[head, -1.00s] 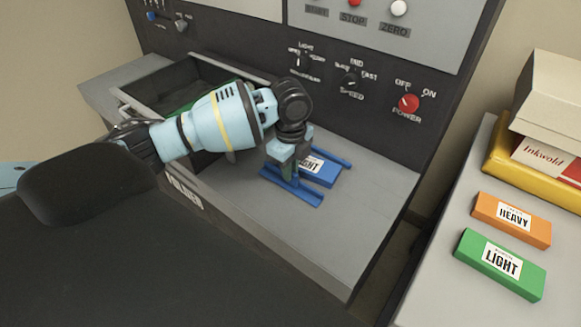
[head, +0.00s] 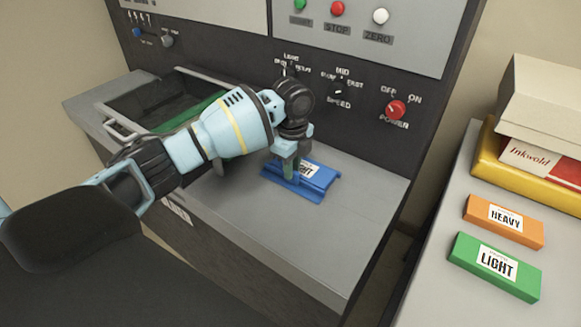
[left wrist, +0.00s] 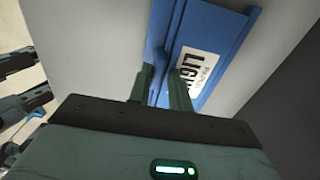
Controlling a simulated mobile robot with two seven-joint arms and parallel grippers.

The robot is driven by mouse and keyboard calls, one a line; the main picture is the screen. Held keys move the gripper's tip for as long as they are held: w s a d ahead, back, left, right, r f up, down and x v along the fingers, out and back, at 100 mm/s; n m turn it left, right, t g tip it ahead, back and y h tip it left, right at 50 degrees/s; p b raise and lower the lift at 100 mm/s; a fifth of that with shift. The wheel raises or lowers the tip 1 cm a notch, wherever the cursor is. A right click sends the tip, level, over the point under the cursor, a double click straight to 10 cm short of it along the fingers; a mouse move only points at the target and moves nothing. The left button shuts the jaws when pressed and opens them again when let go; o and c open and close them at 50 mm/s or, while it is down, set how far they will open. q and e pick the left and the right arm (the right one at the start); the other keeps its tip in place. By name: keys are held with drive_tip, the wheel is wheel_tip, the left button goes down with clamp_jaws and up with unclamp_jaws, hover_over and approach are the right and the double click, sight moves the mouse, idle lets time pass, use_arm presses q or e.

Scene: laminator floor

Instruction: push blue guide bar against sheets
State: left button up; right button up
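The blue guide bar (head: 287,185) lies on the grey top of the machine, along the near long side of the sheets. In the left wrist view the guide bar (left wrist: 157,55) runs along the left side of the label (left wrist: 192,68), with no clear gap. My left gripper (head: 290,172) points down at the bar. Its fingers (left wrist: 161,88) stand on either side of blue material and look closed on the bar.
A sunken bay (head: 130,97) with a handle lies to the left on the machine. The control panel (head: 350,95) rises behind. An orange HEAVY box (head: 525,232) and a green LIGHT box (head: 470,262) lie on the right table. The machine top right of the bar is clear.

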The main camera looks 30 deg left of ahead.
use_arm(q)
drive_tip(key=o, duration=0.3)
drive_tip(key=shift+w, duration=0.2)
drive_tip(key=shift+o, duration=0.2)
drive_tip(key=shift+s, duration=0.1)
drive_tip(key=shift+r, duration=3.95)
